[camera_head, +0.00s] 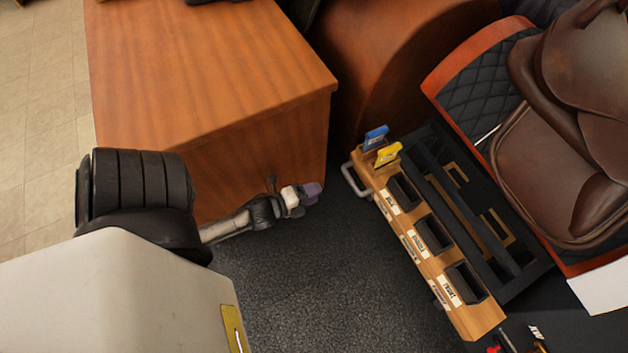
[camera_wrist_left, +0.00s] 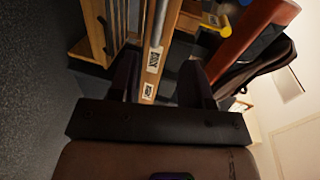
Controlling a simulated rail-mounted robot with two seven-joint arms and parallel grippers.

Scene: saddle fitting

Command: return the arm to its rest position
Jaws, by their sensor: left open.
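My left arm comes in from the left, and its left gripper (camera_head: 312,191) is small in the head view, beside the wooden desk's front face and left of the rack. In the left wrist view the two dark fingers of the left gripper (camera_wrist_left: 162,78) stand apart with nothing visibly held between them. A labelled wooden strip shows beyond the gap, apparently farther off. My right gripper is in neither view.
The large wooden desk (camera_head: 200,70) stands close behind the left gripper. A wooden rack (camera_head: 412,235) with dark compartments, labels and blue and yellow handled tools stands to the right. A brown saddle (camera_head: 570,150) is at far right. Dark carpet (camera_head: 320,270) lies open between.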

